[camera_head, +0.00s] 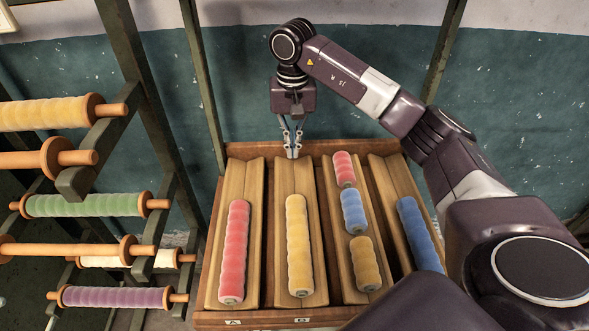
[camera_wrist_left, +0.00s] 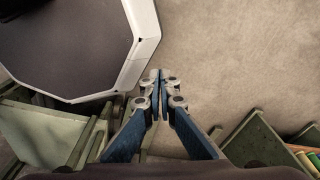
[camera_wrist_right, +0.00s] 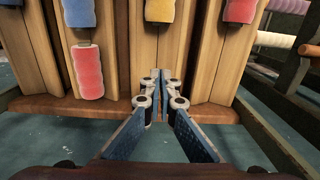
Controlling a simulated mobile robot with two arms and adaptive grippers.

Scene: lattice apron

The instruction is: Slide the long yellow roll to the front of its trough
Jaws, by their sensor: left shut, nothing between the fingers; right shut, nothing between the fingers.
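The long yellow roll (camera_head: 298,245) lies lengthwise in the second wooden trough (camera_head: 287,177) from the left, its near end close to the trough's front. The bare back part of the trough lies behind it. My right gripper (camera_head: 292,155) is shut and empty at the back end of this trough, apart from the roll. In the right wrist view its fingertips (camera_wrist_right: 156,76) point along the trough toward the yellow roll (camera_wrist_right: 160,10), seen at the top edge. My left gripper (camera_wrist_left: 160,78) is shut and empty above a plain floor, out of the head view.
A long red roll (camera_head: 234,250) lies in the trough to the left. Small red (camera_head: 344,169), blue (camera_head: 354,212) and ochre (camera_head: 366,264) rolls share the trough to the right; a long blue roll (camera_head: 419,235) lies rightmost. A rack with spools (camera_head: 85,205) stands left.

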